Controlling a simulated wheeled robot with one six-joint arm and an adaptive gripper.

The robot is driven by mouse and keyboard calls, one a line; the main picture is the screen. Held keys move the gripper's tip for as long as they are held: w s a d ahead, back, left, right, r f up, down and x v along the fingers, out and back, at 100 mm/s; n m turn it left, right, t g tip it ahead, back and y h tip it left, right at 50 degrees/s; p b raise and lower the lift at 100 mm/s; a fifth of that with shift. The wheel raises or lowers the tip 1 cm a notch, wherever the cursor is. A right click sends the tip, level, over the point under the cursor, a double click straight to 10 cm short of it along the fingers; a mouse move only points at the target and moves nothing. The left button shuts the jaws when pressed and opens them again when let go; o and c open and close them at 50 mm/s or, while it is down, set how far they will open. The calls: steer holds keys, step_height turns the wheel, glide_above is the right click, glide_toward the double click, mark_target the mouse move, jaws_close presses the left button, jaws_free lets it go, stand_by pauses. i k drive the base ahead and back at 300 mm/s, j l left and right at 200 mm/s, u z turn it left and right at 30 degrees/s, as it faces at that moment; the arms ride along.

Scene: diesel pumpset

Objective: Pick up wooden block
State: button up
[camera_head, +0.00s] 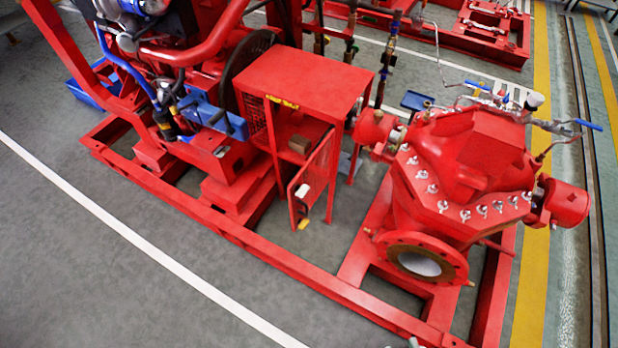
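A small brown block (299,145), which looks like the wooden block, sits inside the red box-shaped guard (305,80) in the middle of the view. It rests on a red surface under the guard's top, at the open right-hand side. A red mesh door (313,180) stands swung outward in front of and below the block. Part of the block's surroundings inside the guard is in shadow.
A red pump (465,165) with flanges stands to the right, close to the guard. A red engine assembly with blue parts (205,115) stands to the left. A red base frame (250,240) runs along the front. The grey floor (80,270) at lower left is clear.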

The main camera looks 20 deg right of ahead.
mark_target(299, 143)
steer(key=i+j+z, duration=0.1)
steer(key=z, duration=0.5)
steer(key=i+j+z, duration=0.25)
steer(key=j, duration=0.2)
steer(key=j+z, duration=0.25)
steer(key=j, duration=0.25)
steer(key=i+j+z, duration=0.1)
steer(key=j+z, duration=0.15)
steer(key=j, duration=0.25)
steer(key=i+j, duration=0.1)
steer(key=j, duration=0.85)
steer(key=i+j+z, duration=0.1)
steer(key=j, duration=1.75)
steer(key=i+z, duration=0.05)
steer(key=i, duration=0.05)
